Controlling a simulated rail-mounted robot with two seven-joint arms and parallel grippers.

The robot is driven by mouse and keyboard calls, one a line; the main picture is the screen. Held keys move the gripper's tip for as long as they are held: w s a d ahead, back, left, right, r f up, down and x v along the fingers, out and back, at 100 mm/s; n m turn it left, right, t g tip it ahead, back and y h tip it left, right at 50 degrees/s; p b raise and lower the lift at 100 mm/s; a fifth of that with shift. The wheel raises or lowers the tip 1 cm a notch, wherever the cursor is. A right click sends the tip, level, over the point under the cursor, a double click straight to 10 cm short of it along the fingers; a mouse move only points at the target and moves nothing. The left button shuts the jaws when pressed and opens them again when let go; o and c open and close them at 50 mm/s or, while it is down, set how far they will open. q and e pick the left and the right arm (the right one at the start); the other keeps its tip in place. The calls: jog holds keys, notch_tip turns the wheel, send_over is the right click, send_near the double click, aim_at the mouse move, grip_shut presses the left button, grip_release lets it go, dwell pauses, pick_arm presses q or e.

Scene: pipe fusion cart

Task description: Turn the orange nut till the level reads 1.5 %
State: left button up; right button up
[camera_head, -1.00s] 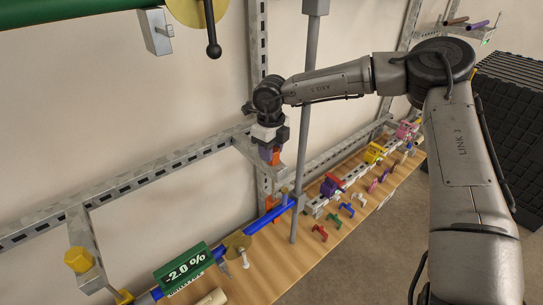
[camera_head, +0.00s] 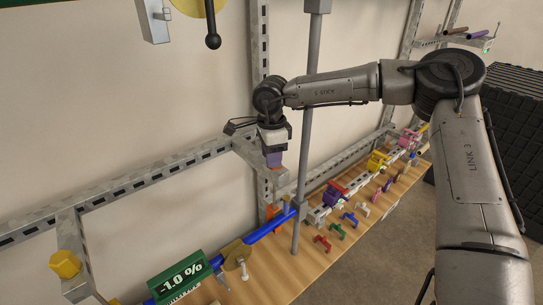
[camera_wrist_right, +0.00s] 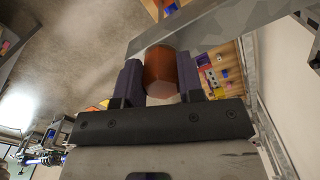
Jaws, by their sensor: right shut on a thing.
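The green level (camera_head: 181,276) on the blue pipe (camera_head: 262,232) reads -1.0 % in the head view. My right gripper (camera_head: 274,160) points down at the end of the galvanised bracket arm. In the right wrist view the orange nut (camera_wrist_right: 160,72) sits between its two purple-grey fingers, which are shut on it. In the head view the fingers mostly hide the nut. My left gripper is not in view.
A yellow nut (camera_head: 65,263) is on the left bracket. A grey upright pole (camera_head: 305,140) stands just right of my right gripper. Several coloured clamps and small parts lie on the wooden bench (camera_head: 268,272). Black stacked crates (camera_head: 515,130) stand at the right.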

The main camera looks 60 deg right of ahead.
jog(key=n, duration=0.2)
jog(key=shift+s+a+n, duration=0.1)
jog(key=shift+n, duration=0.3)
jog(key=n, duration=0.3)
jog(key=shift+s+n, duration=0.1)
jog(key=shift+n, duration=0.2)
jog(key=n, duration=0.3)
jog(key=shift+s+r+n, duration=0.1)
jog(key=shift+s+n, duration=0.05)
jog(key=shift+n, duration=0.15)
jog(key=n, duration=0.3)
jog(key=shift+s+n+p, duration=0.1)
jog(key=shift+n+p, duration=0.25)
jog(key=shift+n, duration=0.05)
jog(key=n, duration=0.4)
jog(key=shift+s, duration=0.15)
jog(key=n, duration=0.3)
jog(key=n+p, duration=0.1)
jog(key=n, duration=0.1)
jog(key=shift+s+d, duration=0.1)
jog(key=shift+d, duration=0.15)
jog(key=shift+n, duration=0.3)
